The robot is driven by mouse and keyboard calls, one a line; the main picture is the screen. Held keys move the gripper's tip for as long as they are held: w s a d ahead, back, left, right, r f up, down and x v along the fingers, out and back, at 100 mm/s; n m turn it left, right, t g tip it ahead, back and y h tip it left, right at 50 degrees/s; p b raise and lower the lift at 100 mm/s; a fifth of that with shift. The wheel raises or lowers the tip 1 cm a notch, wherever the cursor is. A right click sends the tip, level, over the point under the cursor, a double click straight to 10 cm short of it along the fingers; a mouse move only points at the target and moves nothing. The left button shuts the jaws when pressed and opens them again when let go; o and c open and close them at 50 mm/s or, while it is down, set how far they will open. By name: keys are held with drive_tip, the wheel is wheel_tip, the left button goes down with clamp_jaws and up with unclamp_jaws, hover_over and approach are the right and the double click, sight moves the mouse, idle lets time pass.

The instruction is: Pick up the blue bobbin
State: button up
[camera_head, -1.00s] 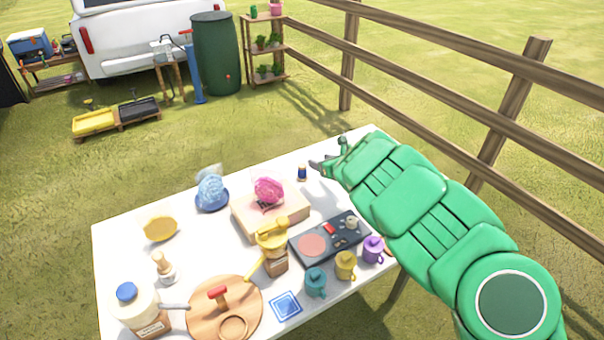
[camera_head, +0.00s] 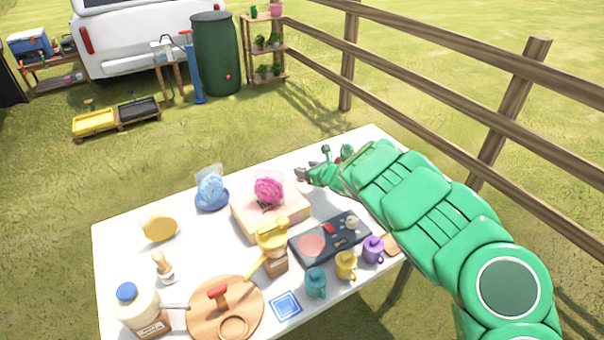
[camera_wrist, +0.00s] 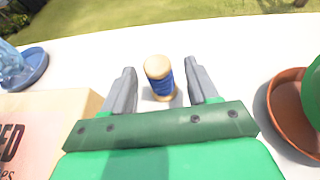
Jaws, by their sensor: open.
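The blue bobbin (camera_wrist: 161,80) stands on the white table, with a pale wooden top and blue thread around its middle. In the wrist view it sits between the two grey fingers of my open gripper (camera_wrist: 161,88), with a gap on each side. In the head view my gripper (camera_head: 304,174) is low over the far right part of the table, and the bobbin is hidden behind it there.
A wooden box (camera_wrist: 45,120) is left of my gripper, and a terracotta saucer (camera_wrist: 290,118) is to its right. A blue dish (camera_wrist: 34,66) lies further left. A pink ball-shaped item (camera_head: 269,190) rests on the box. Mugs and a dark panel (camera_head: 330,238) stand nearer.

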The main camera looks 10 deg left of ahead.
sight(303, 168)
drive_tip(key=shift+w+a+f, duration=0.25)
drive_tip(key=shift+w+a, duration=0.05)
drive_tip(key=shift+a, duration=0.2)
drive_tip(key=shift+w+a+f, duration=0.35)
drive_tip(key=shift+a+f, duration=0.25)
drive_tip(key=shift+a, duration=0.05)
drive_tip(key=shift+x, duration=0.8)
drive_tip(key=shift+w+r, duration=0.1)
drive_tip(key=c, duration=0.9)
drive_tip(key=shift+c, duration=0.2)
drive_tip(key=shift+r, duration=0.1)
